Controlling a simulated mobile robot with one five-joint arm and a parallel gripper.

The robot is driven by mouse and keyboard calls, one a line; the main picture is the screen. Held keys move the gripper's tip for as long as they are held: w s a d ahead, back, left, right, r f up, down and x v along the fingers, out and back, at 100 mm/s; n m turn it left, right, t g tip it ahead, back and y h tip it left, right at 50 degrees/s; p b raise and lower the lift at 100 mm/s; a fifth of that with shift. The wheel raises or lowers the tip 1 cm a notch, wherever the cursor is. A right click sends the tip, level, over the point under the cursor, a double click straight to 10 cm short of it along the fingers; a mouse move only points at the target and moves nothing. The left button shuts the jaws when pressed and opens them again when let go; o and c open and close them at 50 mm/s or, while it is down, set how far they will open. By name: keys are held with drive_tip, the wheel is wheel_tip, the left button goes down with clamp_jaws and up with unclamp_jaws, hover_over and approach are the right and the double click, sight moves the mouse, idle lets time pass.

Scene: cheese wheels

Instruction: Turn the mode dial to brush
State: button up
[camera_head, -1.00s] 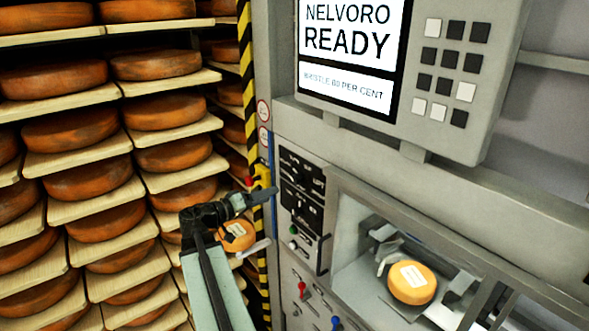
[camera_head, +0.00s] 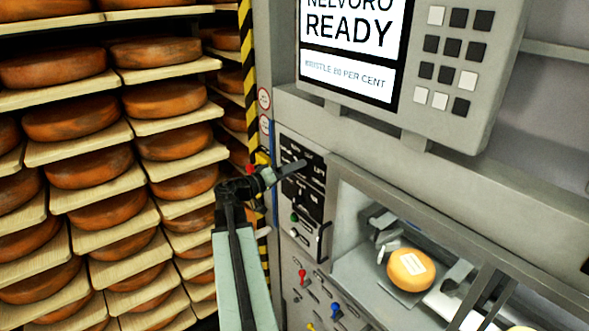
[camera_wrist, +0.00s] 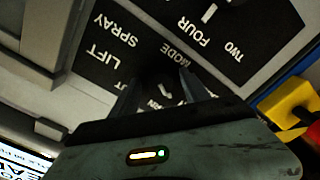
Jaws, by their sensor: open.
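The mode dial (camera_wrist: 164,88) is a dark knob with a white mark, on a black panel lettered MODE, SPRAY and LIFT in the wrist view. The panel (camera_head: 316,212) is on the grey machine's front, left of the window, in the head view. My gripper (camera_wrist: 162,92) is open, with one finger on each side of the dial. I cannot tell whether the fingers touch it. In the head view my gripper (camera_head: 291,168) is at the panel's upper part and hides the dial. The brush label is not readable.
A second dial plate (camera_wrist: 215,25) with FOUR and TWO is beside the mode label. The screen (camera_head: 348,45) reads READY. Red and blue levers (camera_head: 302,276) are below the panel. Shelves of cheese wheels (camera_head: 75,118) fill the left. A yellow part (camera_wrist: 290,103) is close on the right.

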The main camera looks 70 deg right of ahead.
clamp_jaws()
drive_tip(key=shift+n, duration=0.9)
unclamp_jaws()
drive_tip(key=v, duration=0.8)
drive_tip(key=shift+s, duration=0.1)
